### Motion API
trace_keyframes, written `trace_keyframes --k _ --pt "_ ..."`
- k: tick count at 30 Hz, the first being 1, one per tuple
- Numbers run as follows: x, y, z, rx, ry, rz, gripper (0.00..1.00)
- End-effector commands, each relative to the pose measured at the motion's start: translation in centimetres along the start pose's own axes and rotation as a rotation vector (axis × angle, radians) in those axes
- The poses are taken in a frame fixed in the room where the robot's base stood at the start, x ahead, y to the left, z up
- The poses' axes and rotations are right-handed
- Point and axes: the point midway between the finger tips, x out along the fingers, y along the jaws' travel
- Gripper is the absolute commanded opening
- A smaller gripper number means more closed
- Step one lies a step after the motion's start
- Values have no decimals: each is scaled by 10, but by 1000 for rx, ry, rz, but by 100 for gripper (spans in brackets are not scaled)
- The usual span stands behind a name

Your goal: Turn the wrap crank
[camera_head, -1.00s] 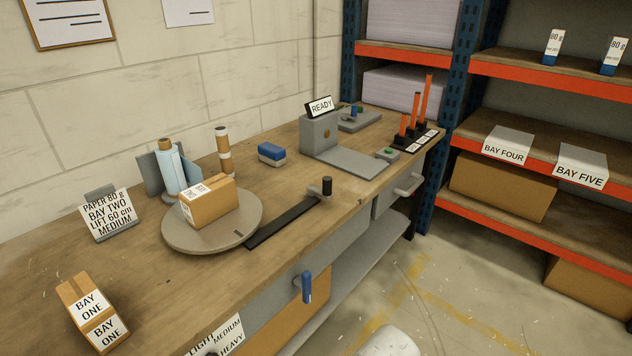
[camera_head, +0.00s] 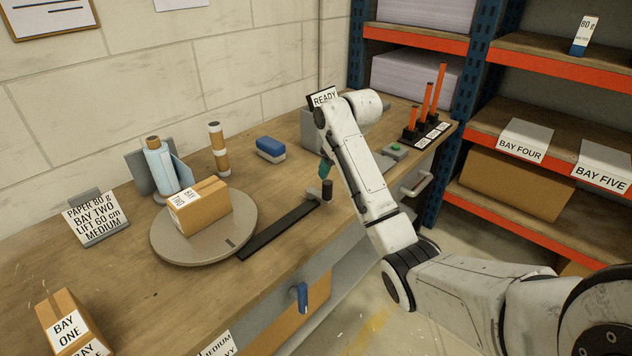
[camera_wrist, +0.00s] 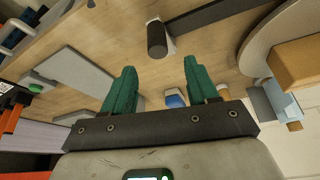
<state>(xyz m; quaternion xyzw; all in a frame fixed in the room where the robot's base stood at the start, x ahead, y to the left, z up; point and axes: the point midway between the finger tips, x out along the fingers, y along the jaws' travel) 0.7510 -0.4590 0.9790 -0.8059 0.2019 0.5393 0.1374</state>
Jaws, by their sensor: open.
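The wrap crank shows as an upright black knob (camera_head: 327,190) on a small grey arm, at the right end of the black strip (camera_head: 280,228). The knob also shows at the top of the wrist view (camera_wrist: 156,40). The round grey turntable (camera_head: 168,246) is at the strip's left end, with a brown carton (camera_head: 205,207) on it. My gripper (camera_head: 325,168) is just above the knob in the head view, mostly hidden behind my arm. In the wrist view its green fingers (camera_wrist: 158,66) are apart with nothing between them, and the knob is beyond their tips.
A film roll (camera_head: 160,170), a cardboard tube (camera_head: 218,150) and a blue block (camera_head: 270,149) stand behind the turntable. A blue handle (camera_head: 303,297) hangs at the bench front.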

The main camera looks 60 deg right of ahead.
Motion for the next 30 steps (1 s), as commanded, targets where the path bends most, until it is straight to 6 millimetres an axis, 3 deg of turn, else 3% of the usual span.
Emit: trace_keyframes --k 5,21,30 --pt "9 5 -1 3 -2 4 58" --pt "94 5 -1 3 -1 4 58" --pt "106 4 -2 2 2 5 58"
